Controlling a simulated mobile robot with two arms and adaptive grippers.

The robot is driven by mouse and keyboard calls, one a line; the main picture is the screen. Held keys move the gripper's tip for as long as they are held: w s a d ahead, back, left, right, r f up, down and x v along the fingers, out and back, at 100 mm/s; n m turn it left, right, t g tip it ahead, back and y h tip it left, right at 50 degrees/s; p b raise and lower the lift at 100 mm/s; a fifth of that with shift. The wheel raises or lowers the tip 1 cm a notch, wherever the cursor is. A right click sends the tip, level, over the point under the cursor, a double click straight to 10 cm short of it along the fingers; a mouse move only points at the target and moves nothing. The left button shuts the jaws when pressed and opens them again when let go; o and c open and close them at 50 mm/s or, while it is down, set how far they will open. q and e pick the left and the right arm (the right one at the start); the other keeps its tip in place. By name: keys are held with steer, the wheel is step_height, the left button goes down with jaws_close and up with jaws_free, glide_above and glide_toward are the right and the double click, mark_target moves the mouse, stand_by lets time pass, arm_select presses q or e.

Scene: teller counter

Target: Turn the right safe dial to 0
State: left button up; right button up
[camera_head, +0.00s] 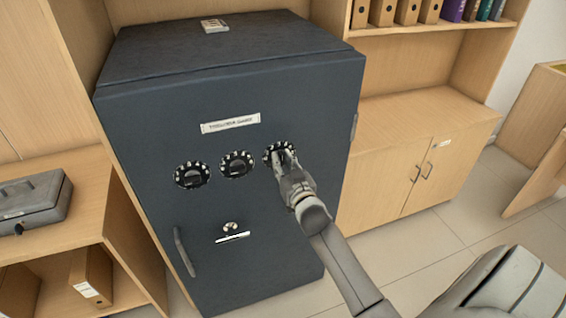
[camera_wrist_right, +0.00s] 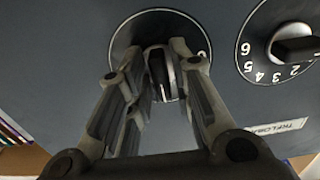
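The right safe dial (camera_head: 268,149) is the rightmost of three black dials in a row on the dark safe (camera_head: 250,212). My right gripper (camera_head: 284,160) is at this dial and covers much of its face. In the right wrist view the fingertips (camera_wrist_right: 159,58) stand on both sides of the dial's knob (camera_wrist_right: 158,74) and appear closed on it. Most of this dial's numbers (camera_wrist_right: 126,33) are hidden or too dark to read, so its setting cannot be told. My left gripper is not in view.
The middle dial (camera_head: 237,164) also shows in the wrist view (camera_wrist_right: 290,45). The left dial (camera_head: 192,175) is beside it. Below are a keyhole (camera_head: 231,226) and the safe handle (camera_head: 184,251). A cash box (camera_head: 35,201) sits on the left shelf; a wooden cabinet (camera_head: 405,185) stands right.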

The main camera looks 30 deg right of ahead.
jaws_close()
steer(key=shift+n, duration=0.4)
steer(key=n, duration=1.7)
steer(key=shift+n, duration=0.3)
